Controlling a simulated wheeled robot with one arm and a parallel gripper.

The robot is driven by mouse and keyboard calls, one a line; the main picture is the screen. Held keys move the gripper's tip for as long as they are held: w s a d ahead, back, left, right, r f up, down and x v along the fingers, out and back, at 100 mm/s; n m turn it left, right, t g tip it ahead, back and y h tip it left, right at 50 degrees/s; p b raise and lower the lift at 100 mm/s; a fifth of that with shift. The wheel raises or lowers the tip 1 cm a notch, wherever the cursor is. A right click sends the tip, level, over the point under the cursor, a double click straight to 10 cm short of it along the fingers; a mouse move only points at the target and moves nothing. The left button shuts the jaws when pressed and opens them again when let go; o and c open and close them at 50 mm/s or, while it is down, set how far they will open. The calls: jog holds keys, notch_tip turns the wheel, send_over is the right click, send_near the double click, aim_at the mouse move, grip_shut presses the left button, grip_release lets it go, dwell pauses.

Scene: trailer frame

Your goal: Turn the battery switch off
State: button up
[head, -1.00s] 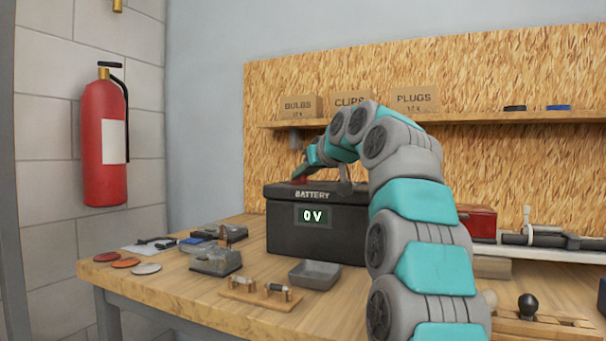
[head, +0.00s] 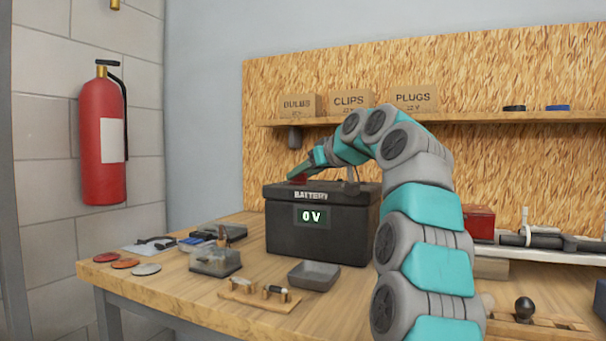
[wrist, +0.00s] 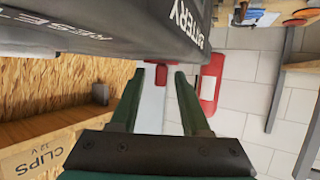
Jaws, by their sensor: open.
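The black battery box (head: 318,240) stands on the workbench, and its front display (head: 311,216) reads 0 V. A red switch piece (head: 298,179) shows at the left of its top, partly hidden by my gripper (head: 300,172). In the wrist view my gripper (wrist: 160,73) is open, with its two green fingers apart. The small red piece (wrist: 161,76) shows between the fingertips, beside the battery's dark body (wrist: 120,32). I cannot tell whether the fingers touch it or which way the switch is set.
A shelf with boxes marked CLIPS (head: 347,101) and PLUGS (head: 413,100) is behind the battery. A grey tray (head: 314,276) and small parts lie on the bench in front. A red fire extinguisher (head: 101,140) hangs on the left wall.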

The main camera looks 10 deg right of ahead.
jog(key=shift+s, duration=0.1)
jog(key=v, duration=0.7)
jog(key=shift+s+d+r+b, duration=0.1)
jog(key=shift+s+r+b, duration=0.05)
jog(key=shift+s+b, duration=0.15)
